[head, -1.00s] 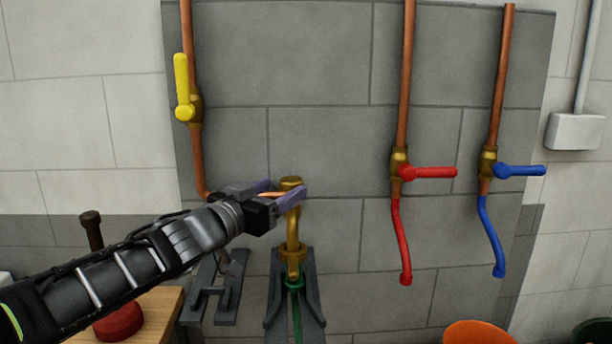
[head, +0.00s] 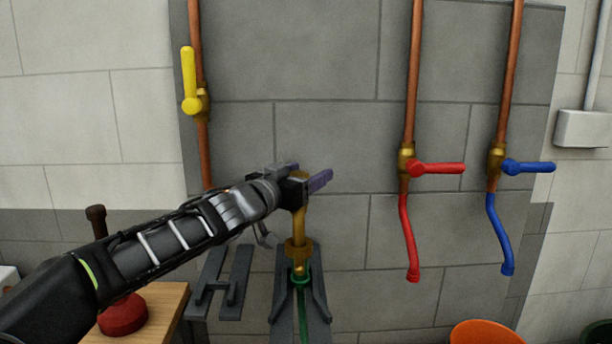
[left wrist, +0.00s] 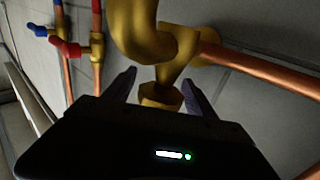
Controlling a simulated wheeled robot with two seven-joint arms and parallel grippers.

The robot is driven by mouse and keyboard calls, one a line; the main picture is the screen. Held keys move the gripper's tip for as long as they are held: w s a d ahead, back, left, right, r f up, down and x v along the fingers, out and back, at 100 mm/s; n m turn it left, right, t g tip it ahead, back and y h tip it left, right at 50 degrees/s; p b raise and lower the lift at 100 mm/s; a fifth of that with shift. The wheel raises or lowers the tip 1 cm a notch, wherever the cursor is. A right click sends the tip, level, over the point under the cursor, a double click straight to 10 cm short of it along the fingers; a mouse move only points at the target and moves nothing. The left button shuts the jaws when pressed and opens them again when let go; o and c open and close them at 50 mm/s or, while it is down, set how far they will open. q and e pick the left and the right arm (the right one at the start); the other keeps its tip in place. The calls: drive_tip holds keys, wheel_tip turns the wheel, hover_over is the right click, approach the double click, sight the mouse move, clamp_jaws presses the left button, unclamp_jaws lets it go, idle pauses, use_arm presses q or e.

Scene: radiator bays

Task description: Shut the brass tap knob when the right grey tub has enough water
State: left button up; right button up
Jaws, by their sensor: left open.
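The brass tap (head: 298,225) stands in front of the grey wall panel, with a green hose (head: 301,278) below its outlet. My left gripper (head: 304,175) is at the top of the tap, open, and hides most of the knob in the head view. In the left wrist view, the brass knob (left wrist: 160,96) shows between the two spread fingers of my left gripper (left wrist: 160,80). I cannot tell whether either finger touches it. The right grey tub and its water are not in view. My right gripper is not in view.
A yellow lever valve (head: 190,80) is on the left pipe. Red (head: 435,168) and blue (head: 528,167) lever valves are on the right. A red plunger (head: 124,315) stands on a wooden surface (head: 168,305). An orange bucket (head: 487,334) is at the bottom right.

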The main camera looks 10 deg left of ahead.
use_arm(q)
drive_tip(key=shift+c, duration=0.3)
drive_tip(key=c, duration=1.3)
